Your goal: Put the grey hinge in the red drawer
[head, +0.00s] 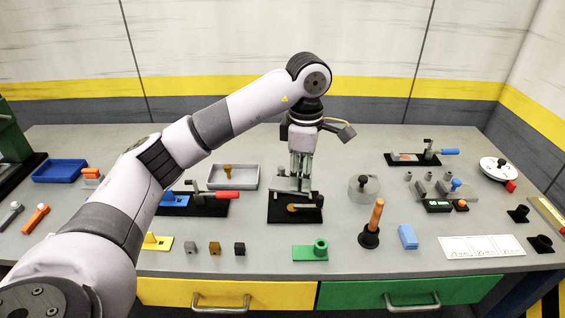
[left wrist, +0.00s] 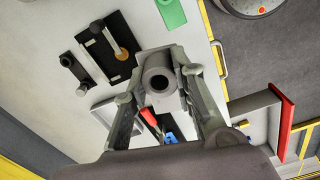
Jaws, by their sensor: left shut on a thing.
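My left gripper (head: 302,174) points down over the middle of the bench, and it also shows in the left wrist view (left wrist: 160,88). It is shut on a grey cylindrical piece with a round hole (left wrist: 158,82), which looks like the grey hinge. In the head view the fingers and nearby grey parts overlap, so its outline is unclear there. The red drawer (left wrist: 284,122) shows in the left wrist view at the right, pulled out, with its grey box beside the red front. It is not seen in the head view. My right gripper is not in view.
A black fixture with a wooden knob (head: 288,214) lies below my left gripper. A grey tray (head: 256,180) and red-handled clamp (head: 222,195) are to its left, a green part (head: 311,252) in front. Yellow (head: 160,292) and green (head: 350,295) drawers are closed.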

